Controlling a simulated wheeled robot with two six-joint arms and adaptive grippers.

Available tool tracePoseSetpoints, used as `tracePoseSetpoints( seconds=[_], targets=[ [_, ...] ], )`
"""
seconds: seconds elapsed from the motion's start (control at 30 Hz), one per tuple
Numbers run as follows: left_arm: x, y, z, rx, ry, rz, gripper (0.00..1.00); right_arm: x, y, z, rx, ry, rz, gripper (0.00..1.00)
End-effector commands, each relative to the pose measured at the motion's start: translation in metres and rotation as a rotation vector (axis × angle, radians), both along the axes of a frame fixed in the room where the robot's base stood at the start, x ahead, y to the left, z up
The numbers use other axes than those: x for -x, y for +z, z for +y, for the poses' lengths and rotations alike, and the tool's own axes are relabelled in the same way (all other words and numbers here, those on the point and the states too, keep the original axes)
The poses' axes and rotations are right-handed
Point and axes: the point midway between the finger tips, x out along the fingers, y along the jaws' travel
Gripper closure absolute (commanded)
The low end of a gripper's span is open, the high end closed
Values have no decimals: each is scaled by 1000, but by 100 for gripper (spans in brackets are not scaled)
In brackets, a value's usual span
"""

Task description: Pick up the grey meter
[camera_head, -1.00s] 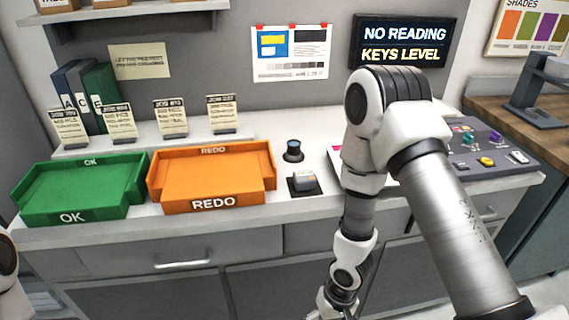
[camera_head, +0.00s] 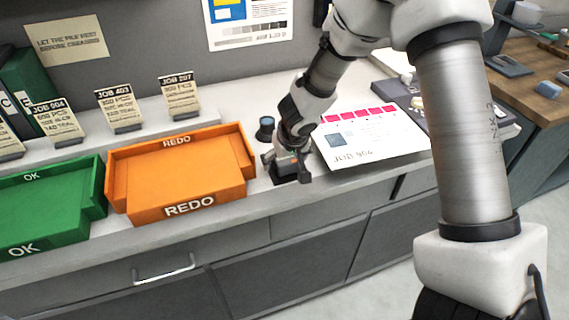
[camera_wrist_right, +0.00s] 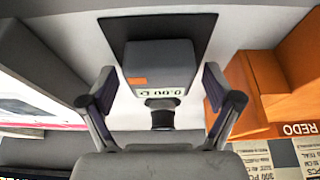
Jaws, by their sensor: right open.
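The grey meter (camera_wrist_right: 160,66) sits on a dark mat (camera_wrist_right: 205,25) on the counter, with a small display and an orange patch in the right wrist view. My right gripper (camera_wrist_right: 160,90) is open, with one finger on each side of the meter's near end and gaps between. In the head view my right gripper (camera_head: 287,168) is down over the meter and mostly hides it. My left gripper is not in view.
The orange REDO tray (camera_head: 180,188) stands close to the left of the gripper, the green OK tray (camera_head: 45,205) beyond it. A dark round knob (camera_head: 265,128) stands behind. A printed JOB 904 sheet (camera_head: 375,140) lies to the right.

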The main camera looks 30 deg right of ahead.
Motion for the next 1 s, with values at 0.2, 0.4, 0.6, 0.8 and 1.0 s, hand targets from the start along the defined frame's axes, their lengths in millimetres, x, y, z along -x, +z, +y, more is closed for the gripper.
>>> tracePoseSetpoints(
  seconds=[0.2, 0.4, 0.6, 0.8, 1.0],
  targets=[
    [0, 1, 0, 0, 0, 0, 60, 0, 1, 0, -1, 0, 0, 39],
    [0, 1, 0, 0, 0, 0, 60, 0, 1, 0, -1, 0, 0, 78],
    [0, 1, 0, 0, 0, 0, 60, 0, 1, 0, -1, 0, 1, 78],
    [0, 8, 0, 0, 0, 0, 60, -1, 9, 1, -1, 1, 1, 78],
    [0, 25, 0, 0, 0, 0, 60, -7, 26, 3, 0, 4, -1, 78]
  ],
)
